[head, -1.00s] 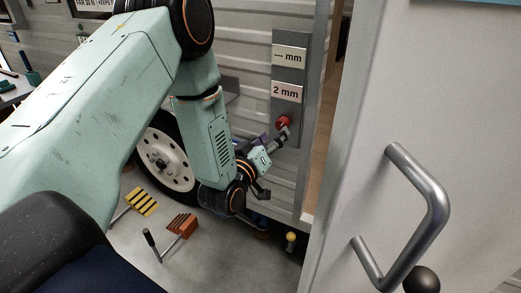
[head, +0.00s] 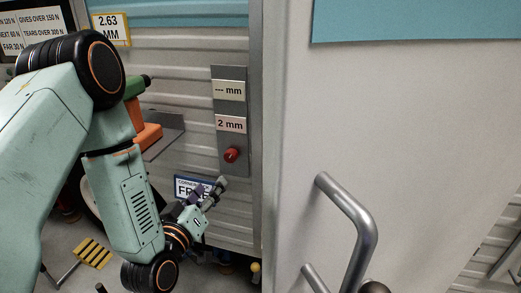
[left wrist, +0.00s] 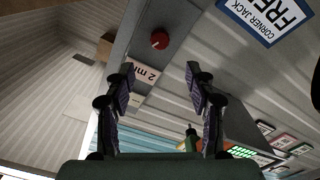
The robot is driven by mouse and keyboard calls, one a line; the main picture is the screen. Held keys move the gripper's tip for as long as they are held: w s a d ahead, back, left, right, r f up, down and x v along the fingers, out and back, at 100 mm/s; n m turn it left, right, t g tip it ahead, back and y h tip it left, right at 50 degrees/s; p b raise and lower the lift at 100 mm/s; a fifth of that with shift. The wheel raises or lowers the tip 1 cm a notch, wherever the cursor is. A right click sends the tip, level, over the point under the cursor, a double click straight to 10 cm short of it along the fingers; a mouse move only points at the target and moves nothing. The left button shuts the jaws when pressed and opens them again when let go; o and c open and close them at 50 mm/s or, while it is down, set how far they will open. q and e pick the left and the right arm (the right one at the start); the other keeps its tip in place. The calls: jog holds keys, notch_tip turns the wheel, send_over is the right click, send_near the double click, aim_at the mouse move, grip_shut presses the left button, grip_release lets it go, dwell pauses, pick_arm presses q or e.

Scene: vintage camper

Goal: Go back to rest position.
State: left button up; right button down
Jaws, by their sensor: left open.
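My left arm comes in from the left in the head view, bent downward. Its gripper (head: 213,192) is beside the ribbed camper wall, below and left of a red knob (head: 231,154) on a grey panel. In the left wrist view my left gripper (left wrist: 160,88) shows two fingers spread apart with nothing between them. The red knob (left wrist: 160,40) is there beyond the fingertips, apart from them. My right gripper is in neither view.
A door with a metal handle (head: 348,225) fills the right of the head view. The grey panel (head: 230,108) carries "--- mm" and "2 mm" labels. A "CORNER JACK FREE" sign (left wrist: 268,15) is on the wall. A yellow-black striped block (head: 93,253) is on the floor.

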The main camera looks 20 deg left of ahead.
pick_arm(q)
jog(key=s+d+f+m+g+h+p, duration=0.1)
jog(key=s+d+f+m+g, duration=0.1)
jog(key=s+f+g, duration=0.4)
jog(key=s+d+f+m+g+p, duration=0.1)
jog(key=s+d+f+g, duration=0.15)
jog(key=f, duration=0.55)
jog(key=s+d+f+m+g+p, duration=0.1)
jog(key=s+g, duration=0.3)
jog(key=s, duration=0.7)
jog(key=s+f+m+g+p, duration=0.1)
jog(key=s+g+p, duration=0.3)
jog(key=s, duration=0.7)
jog(key=shift+s+d+f+m+g+p, duration=0.3)
jog(key=shift+d+f+m+g+p, duration=0.1)
jog(key=shift+m+g, duration=0.3)
